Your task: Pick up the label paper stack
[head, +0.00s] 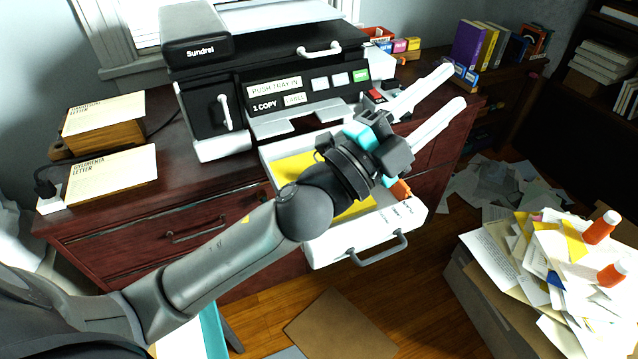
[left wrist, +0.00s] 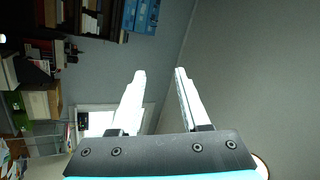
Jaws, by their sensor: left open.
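I cannot pick out a stack marked as label paper. Two paper stacks with cream tops printed "LETTER" lie left of the printer, a rear one (head: 104,112) and a front one (head: 112,174). The black and white printer (head: 215,105) shows "PUSH TRAY IN", "1 COPY" and "LABEL". Its white tray (head: 335,245) is pulled out, with a yellow sheet (head: 296,167) inside, partly hidden by my left arm. My left gripper (head: 456,86) is open and empty, above the right end of the cabinet, its fingers pointing right. Both fingers show apart in the left wrist view (left wrist: 159,74). My right gripper is out of view.
The dark red cabinet (head: 150,235) carries the printer and the stacks. Books (head: 470,45) and small coloured boxes stand at the back right. A heap of loose papers (head: 545,262) with orange items fills a bin at the right. A brown board (head: 340,325) lies on the floor.

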